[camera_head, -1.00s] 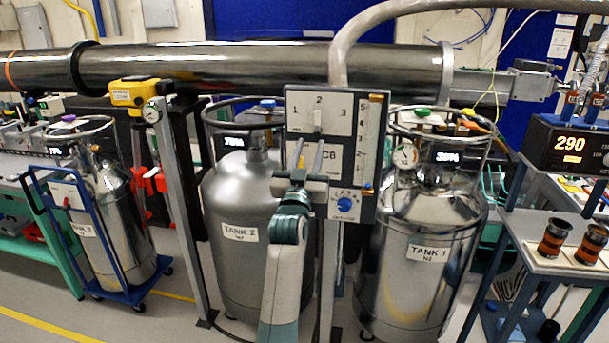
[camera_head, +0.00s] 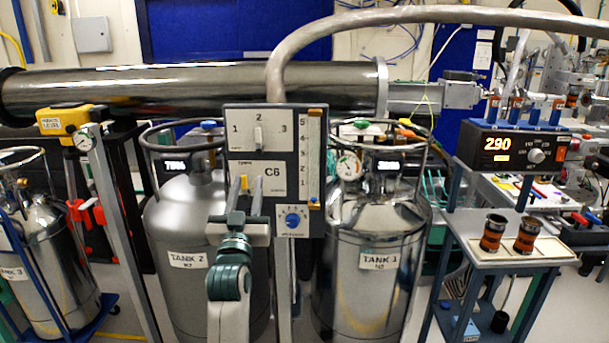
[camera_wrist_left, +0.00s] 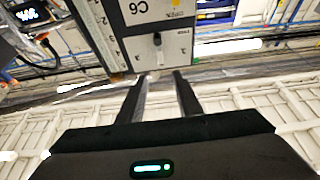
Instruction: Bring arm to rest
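My left gripper (camera_head: 250,184) is in front of the lower left part of the grey control panel (camera_head: 287,219) marked C6. Its two fingers are apart with nothing between them. In the left wrist view the open fingers (camera_wrist_left: 160,78) point at the panel (camera_wrist_left: 172,51), which appears upside down, with a small dark toggle on it. A gap between fingertips and panel is hard to judge. In the head view the panel's white lever (camera_head: 258,136) stands under the mark 2, and a blue knob (camera_head: 292,219) sits at the lower right. My right gripper is not in view.
Tank 2 (camera_head: 172,225) and tank 1 (camera_head: 385,225) stand behind the panel, with tank 3 (camera_head: 50,255) on a blue cart at left. A thick hose (camera_head: 330,32) arches above. A small table (camera_head: 490,257) with two orange-banded cups stands at right.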

